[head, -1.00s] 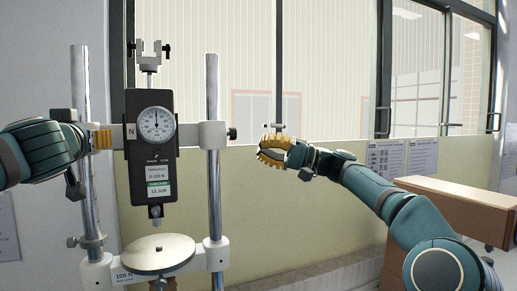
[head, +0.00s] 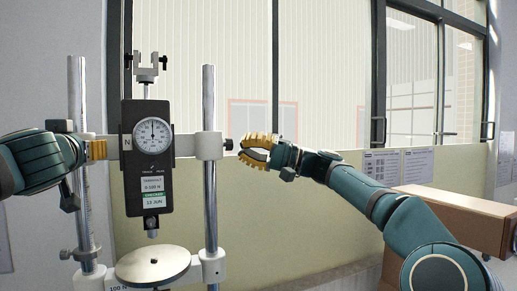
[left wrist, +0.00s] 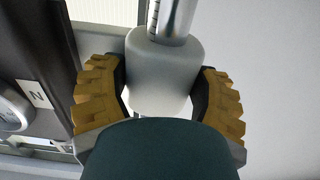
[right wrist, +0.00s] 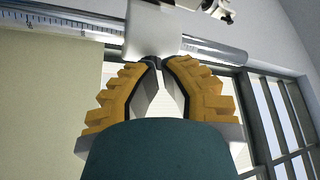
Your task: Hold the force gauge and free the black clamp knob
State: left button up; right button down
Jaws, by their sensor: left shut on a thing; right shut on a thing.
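The force gauge (head: 147,168) is a black upright body with a round white dial, carried on a crossbar between two steel columns. My left gripper (head: 97,150) has its yellow fingers either side of the white clamp block (left wrist: 160,75) on the left column, left of the gauge; the gauge's edge shows in the left wrist view (left wrist: 35,60). The small black clamp knob (head: 229,144) sticks out from the right column's white block (head: 208,146). My right gripper (head: 241,150) is shut on the knob; its fingertips meet at it in the right wrist view (right wrist: 153,62).
A round metal plate (head: 152,265) sits below the gauge on the stand's lower crossbar. A forked fixture (head: 146,68) tops the gauge. A brown box-like piece of furniture (head: 455,215) stands at the right. Windows and a pale wall are behind.

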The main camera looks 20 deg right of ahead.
jog(key=shift+a, duration=1.05)
jog(key=shift+w, duration=0.1)
jog(key=shift+w+f, duration=0.25)
jog(key=shift+f, duration=0.35)
jog(key=shift+w+f, duration=0.4)
jog(key=shift+f, duration=0.05)
dwell(0.4)
jog(key=shift+s+f, duration=0.1)
jog(key=shift+f, duration=0.05)
jog(key=d, duration=0.6)
jog(key=shift+s+f, duration=0.15)
jog(key=shift+s, duration=0.05)
dwell(0.4)
